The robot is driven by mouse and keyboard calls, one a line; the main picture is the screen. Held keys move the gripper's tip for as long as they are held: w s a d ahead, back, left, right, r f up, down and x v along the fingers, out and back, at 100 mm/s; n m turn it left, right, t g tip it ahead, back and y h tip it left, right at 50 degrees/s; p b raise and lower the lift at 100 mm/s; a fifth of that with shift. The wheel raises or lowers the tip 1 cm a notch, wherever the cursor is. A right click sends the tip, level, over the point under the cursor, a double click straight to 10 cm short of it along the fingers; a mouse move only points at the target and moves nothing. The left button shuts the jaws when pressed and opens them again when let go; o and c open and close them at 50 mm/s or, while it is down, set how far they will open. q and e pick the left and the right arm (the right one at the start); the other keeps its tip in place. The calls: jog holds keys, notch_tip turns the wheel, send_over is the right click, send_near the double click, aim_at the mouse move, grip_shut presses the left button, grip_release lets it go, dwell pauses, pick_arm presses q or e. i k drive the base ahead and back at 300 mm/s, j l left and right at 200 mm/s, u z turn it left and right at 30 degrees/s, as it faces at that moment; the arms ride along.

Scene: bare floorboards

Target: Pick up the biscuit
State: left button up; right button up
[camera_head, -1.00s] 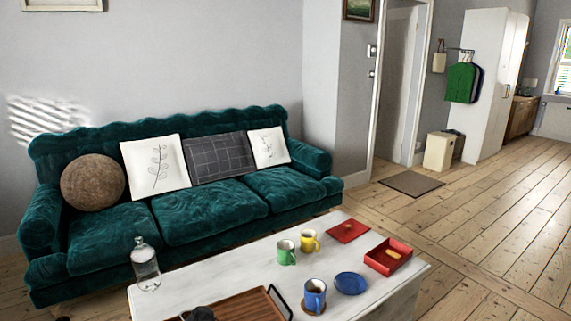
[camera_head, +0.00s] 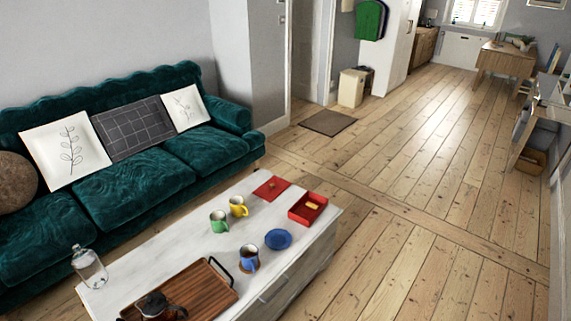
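The biscuit (camera_head: 312,205) looks like a small yellow-tan piece. It lies inside a red open tray (camera_head: 294,213) at the far right end of the white coffee table (camera_head: 150,252). Neither of my grippers shows in the head view.
On the table are a blue plate (camera_head: 278,239), blue mug (camera_head: 249,259), green mug (camera_head: 219,222), yellow mug (camera_head: 238,206), red mat (camera_head: 271,187), glass bottle (camera_head: 89,267) and wooden tray (camera_head: 200,293) with a dark pot. A green sofa (camera_head: 120,190) stands behind. Floor right of the table is clear.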

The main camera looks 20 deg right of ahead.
aim_at(312, 205)
jog(key=i+l+z, duration=0.1)
jog(key=i+l, duration=0.15)
jog(key=l, duration=0.2)
jog(key=i+l+z, duration=0.15)
jog(key=i+l, duration=0.15)
jog(key=l, duration=0.15)
jog(key=i+l+z, duration=0.1)
jog(key=i+l, duration=0.2)
jog(key=i+l+u, duration=0.1)
jog(key=i+l, duration=0.35)
jog(key=i+l+u, duration=0.15)
jog(key=i+l, duration=0.3)
jog(key=i+l+u, duration=0.1)
jog(key=i+l, duration=0.3)
jog(key=l, duration=0.25)
